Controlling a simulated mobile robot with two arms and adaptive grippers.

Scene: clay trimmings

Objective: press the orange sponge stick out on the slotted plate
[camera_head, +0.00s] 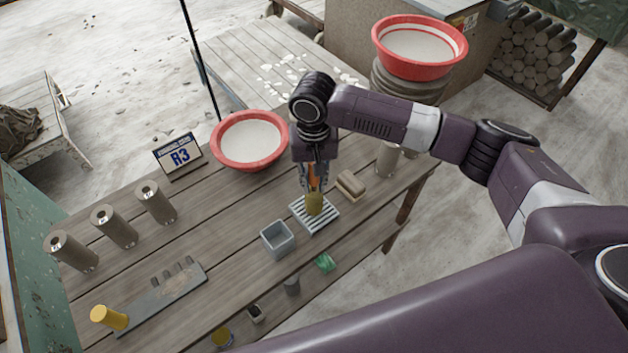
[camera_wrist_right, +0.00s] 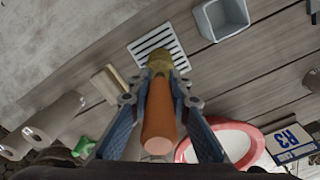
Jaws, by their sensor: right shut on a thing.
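The orange sponge stick (camera_head: 314,176) is upright in my right gripper (camera_head: 314,186), with its olive-yellow sponge head pointing down. In the right wrist view the stick's orange handle (camera_wrist_right: 158,118) runs between the two fingers of the gripper (camera_wrist_right: 162,78), which are shut on it. The head is over the slotted plate (camera_head: 325,225), a pale plate with dark slots; it also shows in the right wrist view (camera_wrist_right: 150,45). The head looks down on or just above the slots; I cannot tell if it is pressed. The left gripper is not in view.
A grey square cup (camera_head: 277,240) stands left of the plate, and a tan block (camera_head: 351,184) lies to its right. A red-rimmed basin (camera_head: 250,141) and an R3 sign (camera_head: 180,155) stand behind.

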